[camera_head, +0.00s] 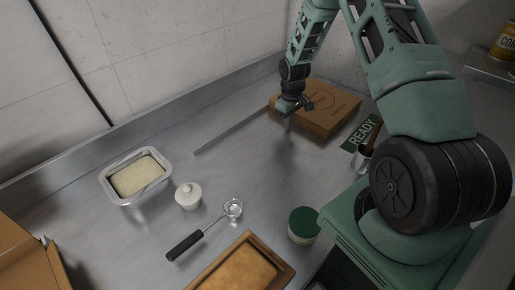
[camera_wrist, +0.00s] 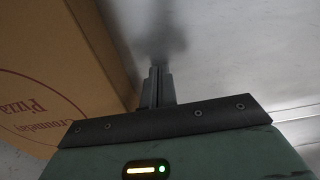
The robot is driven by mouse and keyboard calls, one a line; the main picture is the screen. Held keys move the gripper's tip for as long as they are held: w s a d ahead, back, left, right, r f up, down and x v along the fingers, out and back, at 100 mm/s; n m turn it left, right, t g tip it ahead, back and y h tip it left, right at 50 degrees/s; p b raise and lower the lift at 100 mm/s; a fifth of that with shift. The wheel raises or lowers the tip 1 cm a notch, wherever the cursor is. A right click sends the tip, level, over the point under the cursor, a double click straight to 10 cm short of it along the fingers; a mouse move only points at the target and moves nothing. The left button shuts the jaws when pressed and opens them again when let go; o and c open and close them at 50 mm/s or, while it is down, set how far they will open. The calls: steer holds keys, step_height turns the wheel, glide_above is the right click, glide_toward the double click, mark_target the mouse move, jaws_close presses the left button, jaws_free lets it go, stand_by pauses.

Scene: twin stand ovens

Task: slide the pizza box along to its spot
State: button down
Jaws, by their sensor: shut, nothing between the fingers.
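The brown cardboard pizza box (camera_head: 325,105) lies flat and closed on the steel counter, towards the back wall. A round printed logo shows on its lid. It fills the left of the wrist view (camera_wrist: 50,65), with "Pizza" lettering. My gripper (camera_head: 289,124) points down at the box's left side, with its fingers shut and empty. In the wrist view the fingers (camera_wrist: 157,86) are beside the box edge; I cannot tell whether they touch it. A green "READY" marker (camera_head: 362,133) lies on the counter just right of the box. My arm hides part of the box's far side.
A thin metal strip (camera_head: 232,131) runs left from near the box. A metal tray of pale food (camera_head: 140,178), a white lidded jar (camera_head: 188,195), a black-handled scoop (camera_head: 200,236), a green-lidded tub (camera_head: 303,224) and a wooden board (camera_head: 243,265) stand nearer. The counter's middle is clear.

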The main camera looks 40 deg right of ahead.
step_height(320, 180, up, 8)
steer(key=p, duration=0.5)
stand_by(0.6)
steer(key=s+a+r+n+b, duration=0.15)
steer(key=a+r, duration=0.25)
steer(key=a, duration=0.5)
steer(key=s+a+r+y, duration=0.1)
steer(key=s+a+r, duration=0.25)
steer(key=a, duration=0.55)
steer(key=s+a+r+n+b, duration=0.1)
steer(key=s+a+r, duration=0.1)
steer(key=a+r, duration=0.5)
steer(key=s+a+r+n+b, duration=0.1)
steer(key=s+a, duration=0.5)
steer(key=s, duration=0.5)
steer(key=s+a+r+n+b, duration=0.1)
steer(key=s+a+n, duration=0.1)
steer(key=s+a, duration=0.4)
steer(key=s, duration=0.5)
steer(key=shift+s+a, duration=0.15)
steer(key=shift+a, duration=0.15)
